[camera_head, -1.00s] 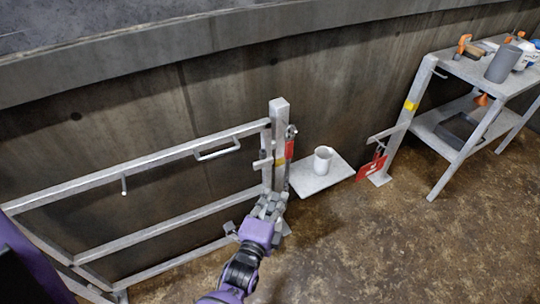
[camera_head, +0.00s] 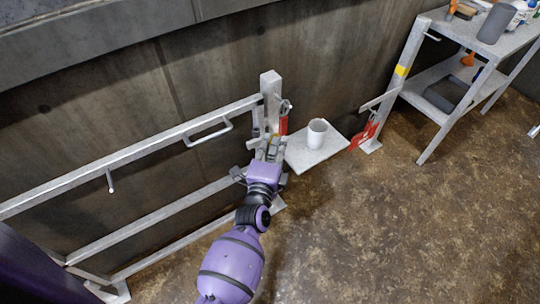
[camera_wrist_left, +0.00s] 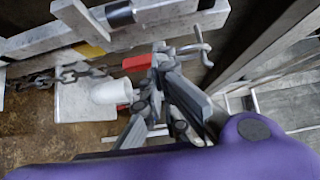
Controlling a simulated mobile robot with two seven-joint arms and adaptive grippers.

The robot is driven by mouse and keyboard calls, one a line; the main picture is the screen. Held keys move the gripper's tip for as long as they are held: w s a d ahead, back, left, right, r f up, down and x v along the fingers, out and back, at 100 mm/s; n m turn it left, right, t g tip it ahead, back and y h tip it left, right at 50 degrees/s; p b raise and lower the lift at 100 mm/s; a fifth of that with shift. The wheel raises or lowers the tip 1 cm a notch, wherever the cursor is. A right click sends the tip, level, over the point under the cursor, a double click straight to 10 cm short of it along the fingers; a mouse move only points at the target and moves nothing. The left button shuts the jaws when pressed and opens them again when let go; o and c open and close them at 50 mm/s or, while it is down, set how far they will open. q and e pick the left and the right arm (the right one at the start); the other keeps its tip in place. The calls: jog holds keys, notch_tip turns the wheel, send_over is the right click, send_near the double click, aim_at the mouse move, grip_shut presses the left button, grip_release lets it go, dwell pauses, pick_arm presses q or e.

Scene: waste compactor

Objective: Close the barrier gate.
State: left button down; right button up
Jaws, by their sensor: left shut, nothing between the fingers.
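The barrier gate (camera_head: 160,141) is a grey metal frame of long bars along the wall at the left, with a loop handle (camera_head: 208,132) on its top bar. Its right end meets an upright post (camera_head: 270,92). A red part (camera_head: 284,124) sits beside the post and a red piece also shows in the left wrist view (camera_wrist_left: 134,63). My left gripper (camera_head: 269,149) is shut and empty, in front of the post at about latch height. In the left wrist view its fingers (camera_wrist_left: 160,52) are close to the red piece; contact cannot be told. My right gripper is not in view.
A white cup (camera_head: 317,133) stands on a small plate (camera_head: 318,156) right of the post. A red sign (camera_head: 366,132) hangs by a metal table (camera_head: 442,88) holding several items. A chain (camera_wrist_left: 70,73) hangs near the plate. The brown floor at front right is clear.

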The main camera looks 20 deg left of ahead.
pick_arm(q)
jog(key=w+a, duration=0.3)
jog(key=w, duration=0.1)
jog(key=shift+a, duration=0.15)
